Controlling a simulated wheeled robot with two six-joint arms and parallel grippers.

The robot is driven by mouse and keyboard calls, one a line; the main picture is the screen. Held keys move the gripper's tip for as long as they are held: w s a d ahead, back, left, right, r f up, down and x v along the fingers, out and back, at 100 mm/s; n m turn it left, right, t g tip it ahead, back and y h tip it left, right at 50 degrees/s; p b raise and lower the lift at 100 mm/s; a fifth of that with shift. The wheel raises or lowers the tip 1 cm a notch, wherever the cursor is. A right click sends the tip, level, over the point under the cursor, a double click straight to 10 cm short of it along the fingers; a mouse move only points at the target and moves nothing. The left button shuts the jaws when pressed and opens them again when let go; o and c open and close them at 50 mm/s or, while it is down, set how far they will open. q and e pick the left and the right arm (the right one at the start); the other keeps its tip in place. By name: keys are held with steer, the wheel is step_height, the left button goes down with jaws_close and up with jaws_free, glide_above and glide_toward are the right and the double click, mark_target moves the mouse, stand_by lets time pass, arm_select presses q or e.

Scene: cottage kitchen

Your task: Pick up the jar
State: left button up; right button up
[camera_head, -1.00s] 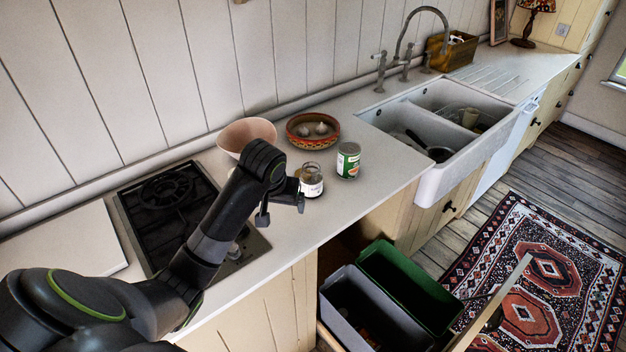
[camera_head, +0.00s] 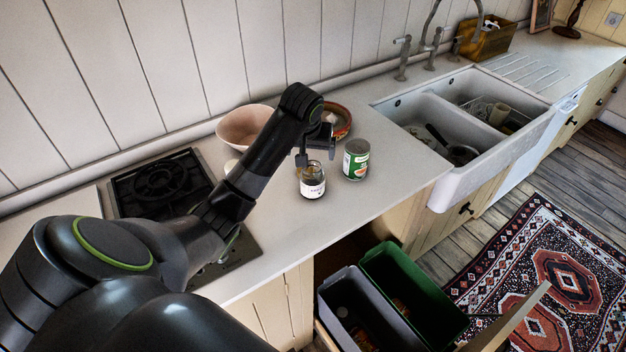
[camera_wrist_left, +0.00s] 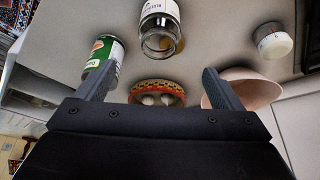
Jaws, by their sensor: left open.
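The jar (camera_head: 312,184) is a small open glass jar with a white label. It stands upright on the worktop, in front of the tin and the bowls. In the left wrist view the jar (camera_wrist_left: 158,28) shows inverted, mouth towards me, beyond the fingertips and roughly centred between them. My left gripper (camera_head: 318,157) is open and empty, with its fingers just above and behind the jar's rim; I cannot tell whether they touch it. In the wrist view its two fingers (camera_wrist_left: 158,75) are spread wide. My right gripper is not in view.
A green-and-white tin (camera_head: 356,160) stands close right of the jar. A pink bowl (camera_head: 240,128) and a patterned bowl with garlic (camera_head: 343,112) are behind. A small white round container (camera_wrist_left: 272,42) stands nearby. Open bins (camera_head: 415,300) lie below the worktop edge.

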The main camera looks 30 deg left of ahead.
mark_target(313, 169)
arm_select(q)
steer(key=x, duration=0.3)
steer(key=shift+w+f+p, duration=0.15)
steer(key=shift+f+p, duration=0.05)
steer(key=shift+p, duration=0.2)
steer(key=x, duration=0.3)
steer(key=shift+w+a+f, duration=0.1)
steer(key=shift+w+f, duration=0.1)
steer(key=shift+w+f+p, duration=0.1)
steer(key=shift+f+p, duration=0.3)
steer(key=shift+p, duration=0.2)
steer(key=p+x, duration=0.1)
steer(key=x, duration=0.2)
steer(key=shift+w+a+f, duration=0.15)
steer(key=shift+f, duration=0.5)
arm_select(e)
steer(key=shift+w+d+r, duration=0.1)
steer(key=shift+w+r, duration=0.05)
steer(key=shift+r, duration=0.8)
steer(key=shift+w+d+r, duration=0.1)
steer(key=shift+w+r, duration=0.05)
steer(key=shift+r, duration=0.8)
arm_select(q)
steer(key=c, duration=1.2)
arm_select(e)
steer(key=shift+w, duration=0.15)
arm_select(q)
steer(key=shift+r, duration=0.1)
